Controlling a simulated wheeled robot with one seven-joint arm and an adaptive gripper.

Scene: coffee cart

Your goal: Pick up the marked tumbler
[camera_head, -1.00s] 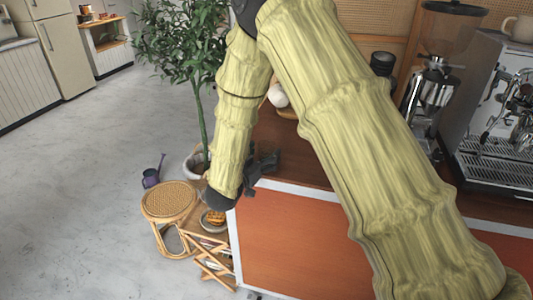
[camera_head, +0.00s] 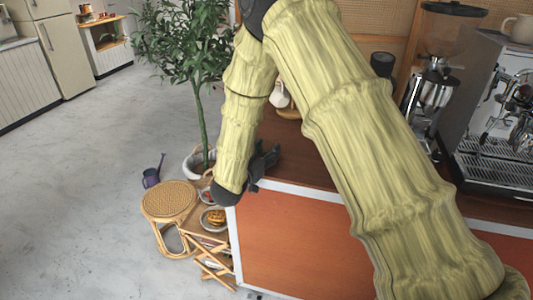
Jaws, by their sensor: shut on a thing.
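My gripper (camera_head: 265,162) shows only as a small dark shape at the end of my arm, over the left end of the wooden counter (camera_head: 300,165). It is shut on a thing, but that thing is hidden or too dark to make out. I cannot pick out a marked tumbler anywhere in view. A dark cylindrical vessel (camera_head: 382,63) stands at the back of the counter beside the grinder, apart from my gripper; I see no mark on it.
A white jug-like vessel (camera_head: 280,97) stands behind my forearm. The grinder (camera_head: 435,95) and espresso machine (camera_head: 495,110) fill the right. Left of the counter are a potted plant (camera_head: 197,160), a rattan stool (camera_head: 169,200) and a plate of food (camera_head: 214,218). Open floor lies further left.

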